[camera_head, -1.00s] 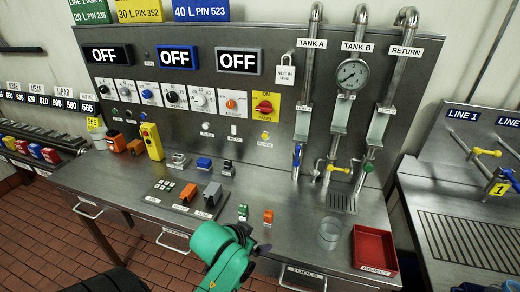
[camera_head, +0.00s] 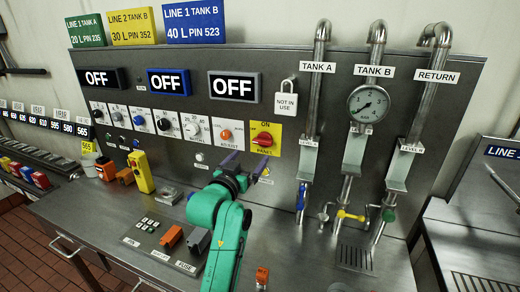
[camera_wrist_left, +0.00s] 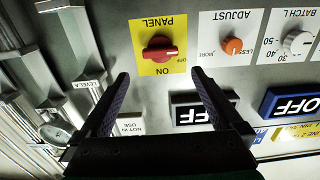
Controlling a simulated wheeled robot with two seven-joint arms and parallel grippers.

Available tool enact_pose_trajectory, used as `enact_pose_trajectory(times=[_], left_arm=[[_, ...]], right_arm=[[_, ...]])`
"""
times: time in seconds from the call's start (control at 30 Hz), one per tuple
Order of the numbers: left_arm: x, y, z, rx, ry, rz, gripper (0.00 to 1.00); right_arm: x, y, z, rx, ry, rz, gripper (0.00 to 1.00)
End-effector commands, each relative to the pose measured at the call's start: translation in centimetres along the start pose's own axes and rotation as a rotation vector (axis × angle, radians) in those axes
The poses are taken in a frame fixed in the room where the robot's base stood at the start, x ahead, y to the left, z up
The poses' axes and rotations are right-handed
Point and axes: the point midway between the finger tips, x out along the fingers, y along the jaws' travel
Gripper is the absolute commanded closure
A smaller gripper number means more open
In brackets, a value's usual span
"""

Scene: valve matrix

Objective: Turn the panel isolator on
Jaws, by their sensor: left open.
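The panel isolator is a red rotary knob (camera_head: 263,140) on a yellow plate marked ON and PANEL. It also shows upside down in the wrist view (camera_wrist_left: 160,53), with its handle lying crosswise and one end toward the OFF mark. My left gripper (camera_head: 247,163) is in front of the panel, just below and left of the knob in the head view. In the wrist view its two fingers (camera_wrist_left: 160,76) are spread apart with nothing between them, pointing toward the knob and not touching it. My right gripper is out of view.
Left of the isolator are the orange ADJUST knob (camera_head: 226,135) and other dials. A NOT IN USE padlock tag (camera_head: 286,102) hangs to its upper right. Pipes with a gauge (camera_head: 368,103) stand at right. Three displays (camera_head: 235,86) read OFF.

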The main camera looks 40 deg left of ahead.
Motion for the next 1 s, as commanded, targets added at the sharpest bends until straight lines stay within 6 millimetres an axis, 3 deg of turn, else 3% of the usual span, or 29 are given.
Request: enact_pose_trajectory(times=[0.03,0.3,0.43,0.67,0.87,1.0], left_arm=[[1.4,0.0,-1.0,-0.001,0.002,-0.001,0.0],[7.6,0.0,-0.7,-0.001,0.001,0.0,0.0],[8.7,0.0,-0.5,0.0,0.002,0.0,0.0],[8.8,0.0,-0.3,0.0,0.001,0.0,0.0],[8.8,0.0,-0.3,0.0,0.001,0.0,0.71],[8.8,0.0,-0.3,0.004,0.001,0.0,0.71]], right_arm=[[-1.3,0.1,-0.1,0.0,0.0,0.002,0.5],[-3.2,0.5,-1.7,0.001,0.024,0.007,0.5],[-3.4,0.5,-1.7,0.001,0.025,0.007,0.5],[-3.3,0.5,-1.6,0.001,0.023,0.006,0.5],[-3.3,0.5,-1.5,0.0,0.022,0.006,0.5],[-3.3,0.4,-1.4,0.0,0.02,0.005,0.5]])
